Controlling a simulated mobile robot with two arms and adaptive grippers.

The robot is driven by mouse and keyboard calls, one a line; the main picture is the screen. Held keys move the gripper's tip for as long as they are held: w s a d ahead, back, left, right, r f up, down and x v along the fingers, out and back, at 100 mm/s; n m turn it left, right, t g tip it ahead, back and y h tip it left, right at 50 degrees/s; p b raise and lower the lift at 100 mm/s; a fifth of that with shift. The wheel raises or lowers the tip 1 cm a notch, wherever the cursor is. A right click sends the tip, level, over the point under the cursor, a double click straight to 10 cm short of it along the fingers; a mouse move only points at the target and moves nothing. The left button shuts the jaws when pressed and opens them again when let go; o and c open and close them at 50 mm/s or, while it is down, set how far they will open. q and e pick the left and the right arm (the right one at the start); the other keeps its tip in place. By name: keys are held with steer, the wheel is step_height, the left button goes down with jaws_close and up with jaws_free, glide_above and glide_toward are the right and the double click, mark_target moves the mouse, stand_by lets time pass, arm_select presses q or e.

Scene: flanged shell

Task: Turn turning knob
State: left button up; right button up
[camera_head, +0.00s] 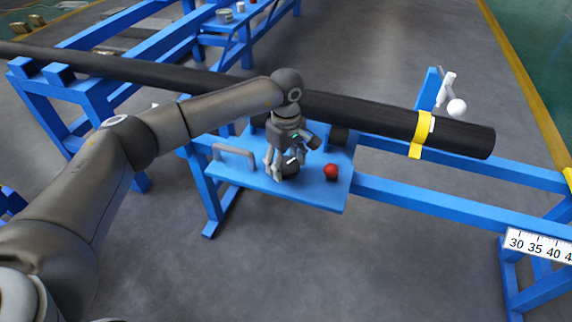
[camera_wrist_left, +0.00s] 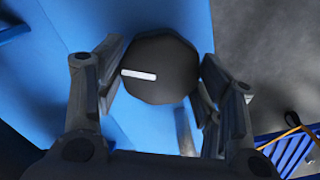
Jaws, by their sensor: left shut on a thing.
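The turning knob (camera_wrist_left: 160,75) is a dark, round knob with a white line marking on its face, pointing to the left in the left wrist view. It sits on a blue panel (camera_head: 225,170). In the head view the knob (camera_head: 290,168) is partly hidden by my left gripper (camera_head: 284,172). My left gripper, also in the left wrist view (camera_wrist_left: 158,85), has its fingers on both sides of the knob and is shut on it. My right gripper is not in view.
A red ball-shaped button (camera_head: 331,171) stands right of the knob, and a grey handle (camera_head: 233,155) is to its left. A long black pipe (camera_head: 375,115) with a yellow band (camera_head: 421,134) runs behind the panel. A white-knobbed lever (camera_head: 456,106) is at the right.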

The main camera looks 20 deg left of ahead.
mark_target(286, 164)
arm_select(q)
steer(key=m+b, duration=0.1)
steer(key=m, duration=0.2)
steer(key=shift+m, duration=0.4)
steer(key=m+b, duration=0.1)
steer(key=m, duration=0.4)
steer(key=shift+m+b, duration=0.4)
steer(key=shift+m, duration=1.4)
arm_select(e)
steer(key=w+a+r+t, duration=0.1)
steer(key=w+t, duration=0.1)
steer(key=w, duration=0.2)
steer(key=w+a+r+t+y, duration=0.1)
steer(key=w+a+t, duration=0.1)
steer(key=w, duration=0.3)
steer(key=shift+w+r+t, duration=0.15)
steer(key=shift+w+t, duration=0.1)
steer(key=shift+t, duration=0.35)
arm_select(q)
steer(key=o, duration=1)
step_height(286, 164, up, 12)
